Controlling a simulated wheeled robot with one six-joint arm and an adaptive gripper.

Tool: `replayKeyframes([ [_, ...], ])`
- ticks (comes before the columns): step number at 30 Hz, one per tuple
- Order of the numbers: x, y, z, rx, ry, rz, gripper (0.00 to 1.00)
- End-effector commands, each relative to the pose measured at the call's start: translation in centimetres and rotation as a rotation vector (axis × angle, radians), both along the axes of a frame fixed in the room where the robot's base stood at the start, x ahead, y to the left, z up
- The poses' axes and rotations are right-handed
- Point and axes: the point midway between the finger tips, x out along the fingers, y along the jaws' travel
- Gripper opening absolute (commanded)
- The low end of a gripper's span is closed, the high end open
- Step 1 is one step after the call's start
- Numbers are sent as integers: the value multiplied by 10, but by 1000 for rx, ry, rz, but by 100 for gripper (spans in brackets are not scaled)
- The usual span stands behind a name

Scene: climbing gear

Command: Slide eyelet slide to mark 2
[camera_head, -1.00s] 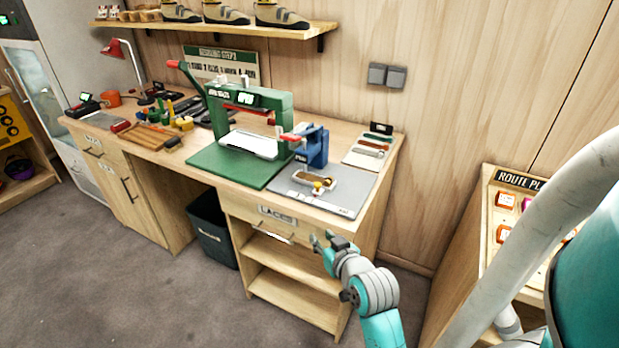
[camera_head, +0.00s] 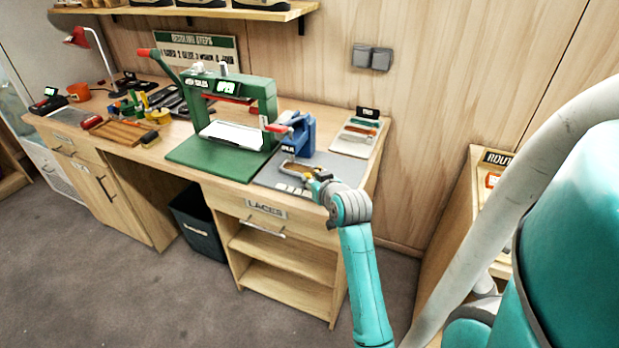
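A blue eyelet press (camera_head: 303,136) with a red-tipped lever stands at the right end of the workbench. In front of it, a small tan slide piece (camera_head: 294,167) lies on a grey plate (camera_head: 268,177); I take this to be the eyelet slide. My gripper (camera_head: 314,183) is over the front of the grey plate, close to the slide piece and covering its right part. The fingers are small and partly hidden by the wrist, so I cannot tell whether they are open or touch the slide. No numbered mark is readable.
A green sole press (camera_head: 262,97) stands left of the eyelet press. A pale tray with colored strips (camera_head: 357,137) lies to the right. Below are the laces drawer (camera_head: 265,212) and shelves. A dark bin (camera_head: 198,222) stands under the bench.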

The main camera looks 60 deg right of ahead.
Motion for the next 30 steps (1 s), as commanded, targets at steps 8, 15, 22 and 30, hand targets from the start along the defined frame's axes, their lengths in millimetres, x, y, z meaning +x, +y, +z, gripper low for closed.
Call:
replayKeyframes([
  [8,17,-14,-9,0,-1,1,34],
  [15,19,-15,-10,0,-1,1,34],
  [22,18,-15,-10,0,0,1,0],
  [30,24,-15,-10,0,0,2,0],
])
